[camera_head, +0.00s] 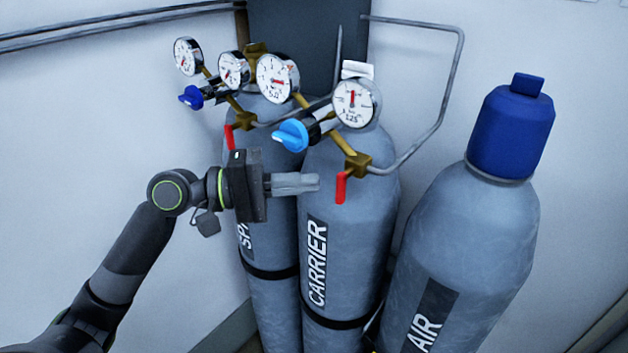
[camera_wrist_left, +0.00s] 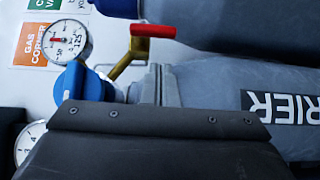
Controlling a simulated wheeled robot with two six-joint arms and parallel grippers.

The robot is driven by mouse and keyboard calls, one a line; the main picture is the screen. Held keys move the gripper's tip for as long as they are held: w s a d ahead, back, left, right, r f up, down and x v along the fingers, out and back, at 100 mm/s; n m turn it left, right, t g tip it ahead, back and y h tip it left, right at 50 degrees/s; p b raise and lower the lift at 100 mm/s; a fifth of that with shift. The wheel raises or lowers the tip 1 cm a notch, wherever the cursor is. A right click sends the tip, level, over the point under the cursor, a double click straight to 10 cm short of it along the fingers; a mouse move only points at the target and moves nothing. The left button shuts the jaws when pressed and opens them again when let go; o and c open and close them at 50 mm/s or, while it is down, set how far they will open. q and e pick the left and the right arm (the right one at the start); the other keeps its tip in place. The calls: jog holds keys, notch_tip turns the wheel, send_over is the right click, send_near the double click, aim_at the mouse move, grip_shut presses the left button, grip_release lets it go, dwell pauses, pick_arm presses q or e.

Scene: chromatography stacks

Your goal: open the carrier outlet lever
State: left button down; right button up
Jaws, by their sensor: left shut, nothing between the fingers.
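The carrier outlet lever (camera_head: 341,187) is a red handle hanging down from a brass valve (camera_head: 357,164) on the front of the grey CARRIER cylinder (camera_head: 355,230). In the left wrist view the red lever (camera_wrist_left: 153,31) lies beyond the fingertips. My left gripper (camera_head: 318,182) comes from the left with its fingers together and empty. Its tips are just left of the lever in the head view; I cannot tell whether they touch it. In the left wrist view its fingers (camera_wrist_left: 160,70) point towards the lever. My right gripper is not in view.
A light blue regulator knob (camera_head: 291,135) and a gauge (camera_head: 354,102) sit above the gripper. The SPARE-side cylinder's red lever (camera_head: 229,137) is behind it to the left. The AIR cylinder (camera_head: 460,250) with a blue cap (camera_head: 511,132) stands right. Grey pipe (camera_head: 449,88) runs behind.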

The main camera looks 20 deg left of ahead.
aim_at(341, 189)
pick_arm(q)
jog(key=shift+s+d+p, duration=0.25)
jog(key=shift+s+d, duration=0.05)
jog(key=shift+d, duration=0.35)
jog(key=shift+s+d+p, duration=0.25)
jog(key=shift+d, duration=0.4)
